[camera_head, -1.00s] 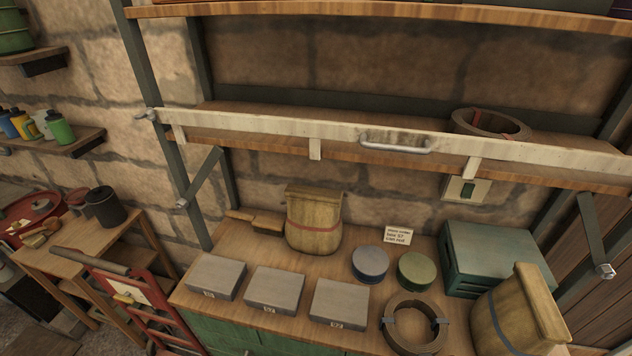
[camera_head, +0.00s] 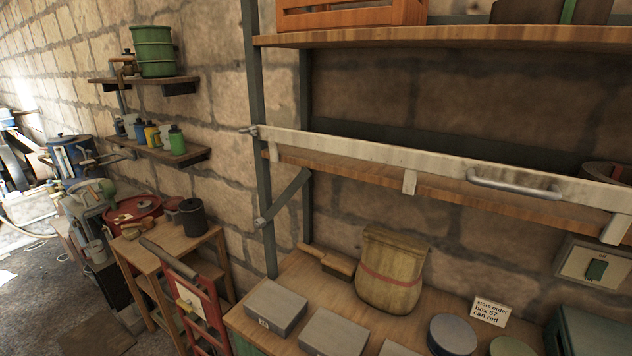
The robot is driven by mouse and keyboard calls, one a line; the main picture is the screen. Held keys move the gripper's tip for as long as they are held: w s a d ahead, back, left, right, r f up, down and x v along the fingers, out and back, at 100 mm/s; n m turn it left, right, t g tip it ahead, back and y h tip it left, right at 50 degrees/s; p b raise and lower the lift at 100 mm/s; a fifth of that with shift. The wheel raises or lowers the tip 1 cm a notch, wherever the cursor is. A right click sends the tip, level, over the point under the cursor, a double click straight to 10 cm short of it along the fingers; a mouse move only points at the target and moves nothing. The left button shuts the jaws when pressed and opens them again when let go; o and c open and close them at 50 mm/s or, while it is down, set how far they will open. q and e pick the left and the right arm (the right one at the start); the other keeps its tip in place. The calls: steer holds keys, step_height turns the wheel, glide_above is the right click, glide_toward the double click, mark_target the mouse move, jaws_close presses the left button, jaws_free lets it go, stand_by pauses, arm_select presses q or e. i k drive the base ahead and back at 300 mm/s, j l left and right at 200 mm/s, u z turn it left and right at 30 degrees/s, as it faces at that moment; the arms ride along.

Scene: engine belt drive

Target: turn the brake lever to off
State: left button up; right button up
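No brake lever can be made out with certainty in this view. At the far left there is machinery (camera_head: 88,205) in grey and green, partly cut off and too small to read in detail. Neither of my grippers is in view.
A wooden bench (camera_head: 300,275) with a sack (camera_head: 392,270), grey boxes (camera_head: 275,307) and a note card (camera_head: 490,311) fills the lower right. A red hand truck (camera_head: 195,305) and small wooden table (camera_head: 150,250) stand left of it. Open floor (camera_head: 95,325) shows at lower left.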

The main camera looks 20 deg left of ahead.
mark_target(186, 304)
steer(key=u, duration=1.65)
steer(key=i+j+z, duration=0.1)
steer(key=i+j, duration=0.2)
steer(key=i+j+z, duration=0.1)
steer(key=i+j, duration=0.2)
steer(key=j, duration=0.15)
steer(key=i+j, duration=0.25)
steer(key=j, duration=0.2)
steer(key=i+j+z, duration=0.15)
steer(key=i+j, duration=0.15)
steer(key=j, duration=0.1)
